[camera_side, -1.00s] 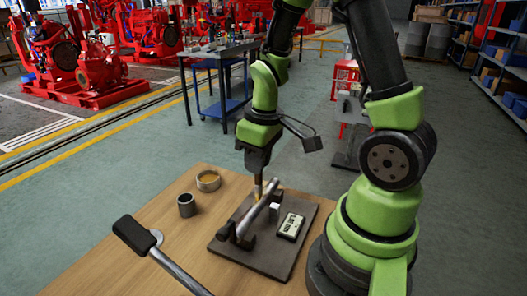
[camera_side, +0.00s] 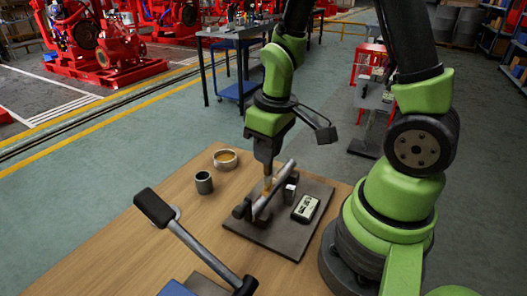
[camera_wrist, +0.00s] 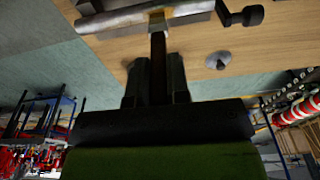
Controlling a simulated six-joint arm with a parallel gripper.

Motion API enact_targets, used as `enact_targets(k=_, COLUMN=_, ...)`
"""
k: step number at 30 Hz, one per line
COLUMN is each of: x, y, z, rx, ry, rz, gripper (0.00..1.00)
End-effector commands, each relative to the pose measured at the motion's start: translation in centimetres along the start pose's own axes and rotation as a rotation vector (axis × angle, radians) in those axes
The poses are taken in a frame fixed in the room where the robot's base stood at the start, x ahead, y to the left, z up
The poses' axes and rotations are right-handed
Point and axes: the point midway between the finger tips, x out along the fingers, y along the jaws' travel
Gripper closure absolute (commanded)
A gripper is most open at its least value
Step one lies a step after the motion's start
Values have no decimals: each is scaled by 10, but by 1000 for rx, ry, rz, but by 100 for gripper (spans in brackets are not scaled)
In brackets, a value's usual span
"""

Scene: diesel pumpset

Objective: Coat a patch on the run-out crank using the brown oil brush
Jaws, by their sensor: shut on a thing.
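The run-out crank (camera_side: 274,192) is a grey metal shaft lying on a dark base plate (camera_side: 262,240). In the wrist view the crank (camera_wrist: 120,20) crosses the top. My gripper (camera_side: 267,166) points down over the crank, its fingers (camera_wrist: 156,88) shut on the oil brush. The brush (camera_side: 267,183) hangs upright; in the wrist view its dark brown handle (camera_wrist: 158,65) runs from between the fingers to the crank. An amber area shows where its tip meets the shaft; I cannot tell bristles from oil there.
A dish with amber contents (camera_side: 225,159) and a dark cup (camera_side: 204,183) stand left of the plate. A digital gauge (camera_side: 306,208) and a small white block (camera_side: 288,194) sit right of the crank. A black-handled lever (camera_side: 155,208) is in front. The wooden table (camera_side: 130,250) is otherwise mostly clear.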

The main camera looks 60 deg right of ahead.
Motion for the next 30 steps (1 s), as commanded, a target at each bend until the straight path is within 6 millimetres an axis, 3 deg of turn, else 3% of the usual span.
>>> enact_targets(k=26, x=-1, y=81, z=0, rx=3, ry=2, rz=6, gripper=100)
enact_targets(k=28, x=-6, y=81, z=-2, rx=-3, ry=5, rz=7, gripper=100)
enact_targets(k=30, x=-26, y=81, z=-3, rx=-1, ry=8, rz=17, gripper=100)
